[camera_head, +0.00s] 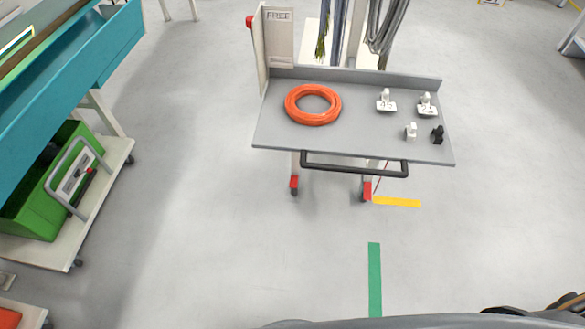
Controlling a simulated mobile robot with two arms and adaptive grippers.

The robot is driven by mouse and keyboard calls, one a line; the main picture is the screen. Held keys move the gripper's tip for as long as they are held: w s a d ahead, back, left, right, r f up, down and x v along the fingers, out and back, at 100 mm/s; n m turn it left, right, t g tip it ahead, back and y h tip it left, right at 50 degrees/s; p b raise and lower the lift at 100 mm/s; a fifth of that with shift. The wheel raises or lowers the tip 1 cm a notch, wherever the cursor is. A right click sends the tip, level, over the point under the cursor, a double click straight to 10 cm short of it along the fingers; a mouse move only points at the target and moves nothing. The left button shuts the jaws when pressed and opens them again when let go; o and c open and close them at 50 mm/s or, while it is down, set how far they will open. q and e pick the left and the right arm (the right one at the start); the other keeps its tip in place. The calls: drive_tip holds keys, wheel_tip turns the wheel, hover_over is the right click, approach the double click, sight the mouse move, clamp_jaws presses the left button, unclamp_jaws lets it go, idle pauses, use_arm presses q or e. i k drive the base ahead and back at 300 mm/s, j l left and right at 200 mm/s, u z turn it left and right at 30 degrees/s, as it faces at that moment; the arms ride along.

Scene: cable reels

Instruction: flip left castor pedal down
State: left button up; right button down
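A cart with a grey top (350,130) stands ahead of me, with a dark push handle (355,167) along its near edge. Below it, two castors show. The left castor (294,192) has a red part, taken as its pedal (294,182), at the foot of the left leg. The right castor has a similar red pedal (367,190). Both are small and far off, and I cannot tell whether either pedal is up or down. Neither of my grippers can be made out; only grey and dark parts of my own body show along the bottom edge.
An orange cable coil (313,105) and several small white and black pieces lie on the cart top. A trolley (105,165) with a green crate (40,205) stands at left under a teal bench (70,95). The floor between me and the cart is clear, with green tape (374,280).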

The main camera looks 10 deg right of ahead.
sight(294, 178)
drive_tip(key=i+l+z, duration=0.25)
drive_tip(key=z, duration=0.2)
drive_tip(key=i+l+z, duration=0.3)
drive_tip(key=z, duration=0.15)
